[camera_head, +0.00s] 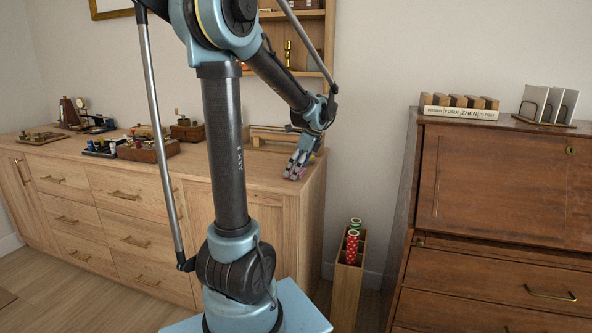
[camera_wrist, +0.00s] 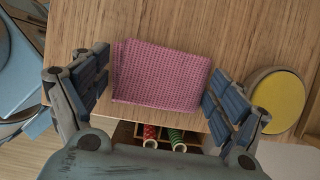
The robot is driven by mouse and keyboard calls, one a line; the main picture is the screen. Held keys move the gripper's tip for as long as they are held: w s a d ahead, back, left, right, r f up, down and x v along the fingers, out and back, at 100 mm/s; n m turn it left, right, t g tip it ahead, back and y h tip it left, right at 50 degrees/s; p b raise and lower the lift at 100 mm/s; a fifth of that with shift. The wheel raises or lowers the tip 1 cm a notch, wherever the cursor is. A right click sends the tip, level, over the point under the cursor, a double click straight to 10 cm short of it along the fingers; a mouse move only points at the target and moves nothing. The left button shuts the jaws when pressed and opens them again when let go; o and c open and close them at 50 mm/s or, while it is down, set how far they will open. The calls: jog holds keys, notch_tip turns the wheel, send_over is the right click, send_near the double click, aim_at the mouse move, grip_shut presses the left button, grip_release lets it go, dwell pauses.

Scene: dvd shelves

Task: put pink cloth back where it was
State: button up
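The pink cloth (camera_wrist: 160,75) lies folded flat on the wooden sideboard top, near its end edge, in the wrist view. My gripper (camera_wrist: 160,92) is open above it, with one finger on each side of the cloth. The fingers look apart from the cloth, though the exact height is hard to tell. In the head view my gripper (camera_head: 296,172) is low over the right end of the sideboard (camera_head: 262,182). There the fingers mostly hide the cloth, and only small pink bits show.
A wooden holder (camera_head: 347,290) with red and green rolls (camera_head: 352,246) stands beyond the sideboard's right end. A round yellow-topped object (camera_wrist: 278,100) is close to the right finger. Wooden boxes (camera_head: 148,150) stand farther left. A brown desk (camera_head: 490,190) is at right.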

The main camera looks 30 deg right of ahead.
jog(key=shift+o, duration=0.2)
jog(key=shift+r, duration=0.1)
jog(key=v, duration=1.2)
jog(key=a+f+n+g, duration=0.15)
jog(key=a+n, duration=0.25)
jog(key=a, duration=0.4)
jog(key=a+f+n+h, duration=0.1)
jog(key=a+f+n, duration=0.3)
jog(key=a, duration=0.5)
jog(key=a+f+n+g, duration=0.1)
jog(key=a+n, duration=0.4)
jog(key=a, duration=0.3)
jog(key=s+a+f+n+t+h, duration=0.1)
jog(key=s+a+f+n+h, duration=0.1)
jog(key=s+a+f+n, duration=0.9)
notch_tip(320, 180, down, 4)
jog(key=a+n, duration=0.2)
jog(key=n, duration=0.2)
jog(key=shift+a, duration=0.35)
jog(key=shift+s, duration=0.15)
